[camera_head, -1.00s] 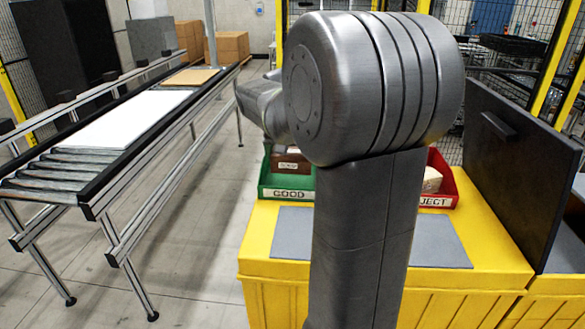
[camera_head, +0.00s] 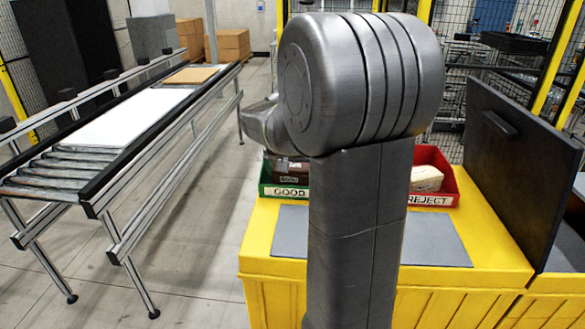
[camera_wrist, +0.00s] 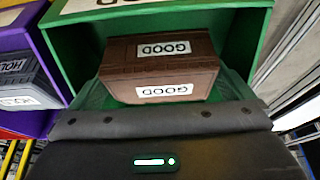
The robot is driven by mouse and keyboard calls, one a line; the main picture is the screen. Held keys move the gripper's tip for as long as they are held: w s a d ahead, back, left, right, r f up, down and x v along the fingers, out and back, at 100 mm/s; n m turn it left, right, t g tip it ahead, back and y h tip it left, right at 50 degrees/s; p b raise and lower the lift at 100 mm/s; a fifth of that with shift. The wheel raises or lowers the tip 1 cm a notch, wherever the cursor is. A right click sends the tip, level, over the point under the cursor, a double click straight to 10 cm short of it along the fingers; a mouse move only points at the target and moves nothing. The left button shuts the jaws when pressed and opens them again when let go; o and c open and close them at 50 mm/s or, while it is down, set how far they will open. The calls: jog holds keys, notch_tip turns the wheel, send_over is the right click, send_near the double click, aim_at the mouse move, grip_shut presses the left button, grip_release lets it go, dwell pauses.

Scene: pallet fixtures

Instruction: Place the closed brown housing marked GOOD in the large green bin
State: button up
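The brown housing (camera_wrist: 160,68) lies in the green bin (camera_wrist: 236,45) in the wrist view. It looks closed and has white GOOD labels on two faces, upside down in the picture. In the head view, part of the brown housing (camera_head: 288,178) shows in the green bin (camera_head: 268,189) labelled GOOD, beside my arm. My gripper's dark body (camera_wrist: 155,122) fills the bottom of the wrist view, in front of the housing. My arm hides part of the bin in the head view.
A red bin (camera_head: 447,188) labelled REJECT holds a pale item. A purple bin (camera_wrist: 17,42) with a HOLD-labelled grey item shows at the wrist view's left. A grey mat (camera_head: 436,240) lies on the yellow pallet (camera_head: 490,258). A dark panel (camera_head: 525,165) stands right; a roller conveyor (camera_head: 60,172) runs left.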

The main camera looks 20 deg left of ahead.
jog(key=shift+r, duration=0.4)
jog(key=v, duration=1.1)
jog(key=shift+s+r+b, duration=0.2)
jog(key=shift+r+b, duration=0.05)
jog(key=shift+b, duration=0.1)
dwell(0.5)
